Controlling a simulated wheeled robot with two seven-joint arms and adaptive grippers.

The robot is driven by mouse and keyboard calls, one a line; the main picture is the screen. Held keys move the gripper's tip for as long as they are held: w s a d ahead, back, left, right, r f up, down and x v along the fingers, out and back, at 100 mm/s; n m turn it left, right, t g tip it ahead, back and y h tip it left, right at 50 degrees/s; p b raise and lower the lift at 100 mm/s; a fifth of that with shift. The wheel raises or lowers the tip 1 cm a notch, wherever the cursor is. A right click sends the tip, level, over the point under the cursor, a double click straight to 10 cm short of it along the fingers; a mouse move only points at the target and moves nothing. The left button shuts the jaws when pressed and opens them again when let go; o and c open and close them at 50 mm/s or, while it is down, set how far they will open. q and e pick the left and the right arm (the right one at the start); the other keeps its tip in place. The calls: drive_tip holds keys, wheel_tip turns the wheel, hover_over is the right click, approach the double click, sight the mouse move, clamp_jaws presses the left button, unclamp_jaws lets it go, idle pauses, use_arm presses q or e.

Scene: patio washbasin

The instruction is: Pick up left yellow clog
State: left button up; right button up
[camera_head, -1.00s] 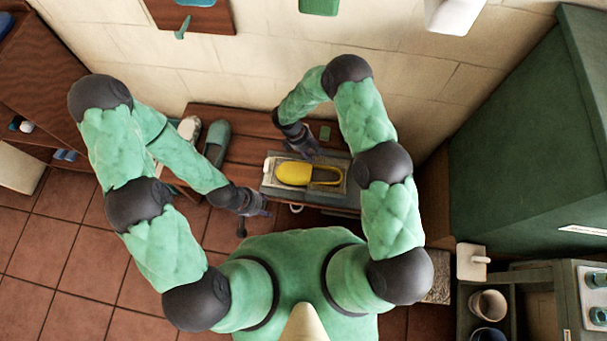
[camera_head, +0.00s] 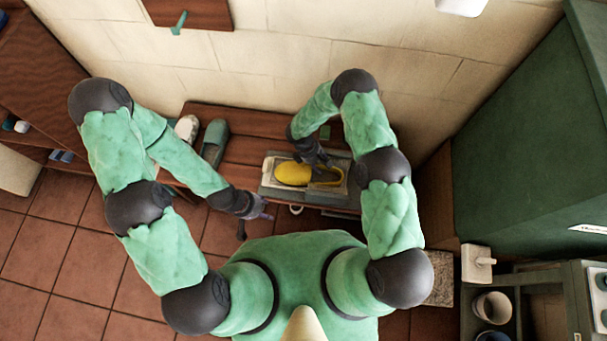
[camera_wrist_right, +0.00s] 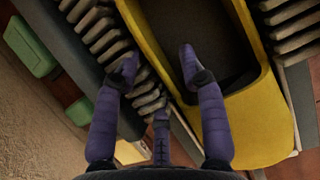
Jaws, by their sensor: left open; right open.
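A single yellow clog (camera_head: 291,174) lies on a pale slatted rack (camera_head: 267,185) on the bench, its closed toe to the left in the head view. My right gripper (camera_head: 320,160) is above its open heel half. In the right wrist view the right gripper (camera_wrist_right: 157,66) is open, one fingertip over the slats beside the clog's side wall and the other over its dark opening; the yellow clog (camera_wrist_right: 262,125) is between and under them. I cannot tell whether they touch. My left gripper (camera_head: 260,210) is open and empty, in front of the bench, left of the rack.
A grey-green clog (camera_head: 215,138) and a whitish shoe (camera_head: 187,128) stand on the wooden bench (camera_head: 245,150) to the left. A pale wall (camera_head: 290,65) rises behind. A big green cabinet (camera_head: 520,150) stands right. Tiled floor (camera_head: 50,250) is open at left.

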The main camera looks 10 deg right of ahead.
clamp_jaws()
drive_tip(key=shift+r, duration=0.1)
